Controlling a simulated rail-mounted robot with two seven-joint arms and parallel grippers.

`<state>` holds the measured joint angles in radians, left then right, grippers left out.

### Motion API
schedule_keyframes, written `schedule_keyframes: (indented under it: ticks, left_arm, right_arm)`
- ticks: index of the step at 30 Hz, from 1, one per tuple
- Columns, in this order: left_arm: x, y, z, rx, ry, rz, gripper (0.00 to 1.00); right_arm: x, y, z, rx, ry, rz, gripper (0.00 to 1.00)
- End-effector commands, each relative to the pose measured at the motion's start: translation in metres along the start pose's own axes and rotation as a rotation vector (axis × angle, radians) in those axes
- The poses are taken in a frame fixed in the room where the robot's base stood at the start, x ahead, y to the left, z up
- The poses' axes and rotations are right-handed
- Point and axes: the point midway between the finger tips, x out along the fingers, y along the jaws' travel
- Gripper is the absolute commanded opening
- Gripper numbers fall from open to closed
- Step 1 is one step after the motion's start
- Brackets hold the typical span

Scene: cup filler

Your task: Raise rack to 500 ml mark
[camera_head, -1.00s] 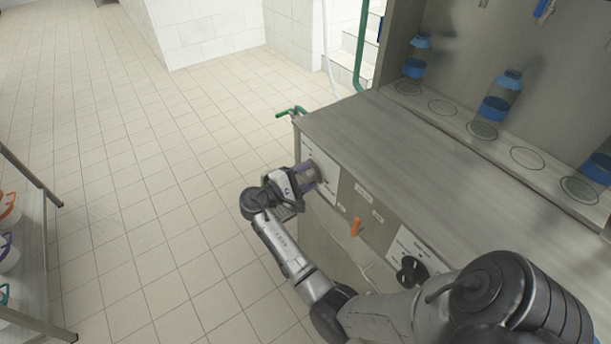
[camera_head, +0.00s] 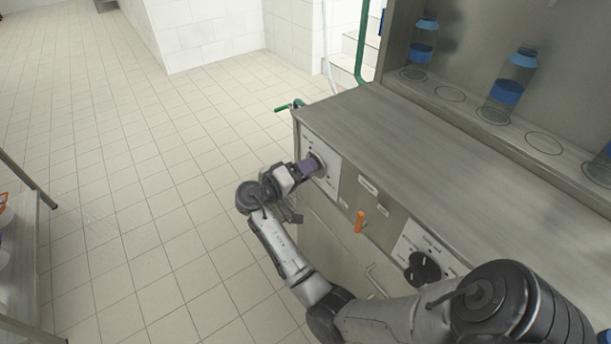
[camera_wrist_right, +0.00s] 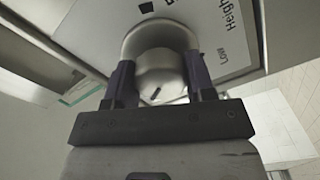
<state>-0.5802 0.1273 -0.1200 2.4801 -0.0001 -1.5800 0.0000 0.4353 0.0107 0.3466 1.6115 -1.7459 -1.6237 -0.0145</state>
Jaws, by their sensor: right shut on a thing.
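My right gripper (camera_head: 308,167) is at the left panel (camera_head: 327,177) on the machine's front. In the right wrist view its two dark fingers (camera_wrist_right: 157,85) are on either side of a round silver knob (camera_wrist_right: 160,72), shut on it. A small dark mark shows on the knob's face. The panel beside the knob carries the words "Height" and "Low" (camera_wrist_right: 226,50). Bottles with blue bands (camera_head: 508,88) stand upright on a ledge with ring marks (camera_head: 462,112) at the back. I cannot read any volume mark on them. My left gripper is not in view.
An orange lever (camera_head: 359,222) and a black knob (camera_head: 422,269) are on the same front, right of my gripper. A green handle (camera_head: 290,105) sticks out at the machine's far left corner. The steel worktop (camera_head: 420,150) is bare. Tiled floor on the left is clear beside a shelf (camera_head: 22,262).

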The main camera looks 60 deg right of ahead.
Motion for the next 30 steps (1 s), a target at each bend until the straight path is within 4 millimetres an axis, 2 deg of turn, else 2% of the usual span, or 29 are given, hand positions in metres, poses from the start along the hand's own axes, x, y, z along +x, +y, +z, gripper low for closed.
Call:
schedule_keyframes:
  ticks: [1, 14, 30]
  left_arm:
    - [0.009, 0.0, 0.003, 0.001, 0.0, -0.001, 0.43]
    - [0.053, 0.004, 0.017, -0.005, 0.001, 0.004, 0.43]
    - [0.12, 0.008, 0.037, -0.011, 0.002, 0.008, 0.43]
  right_arm:
    - [0.0, -0.004, 0.002, 0.046, 0.0, -0.001, 0.26]
    - [0.0, -0.006, 0.002, 0.455, -0.001, 0.001, 0.26]
    - [0.0, -0.007, 0.002, 0.968, 0.0, 0.0, 0.26]
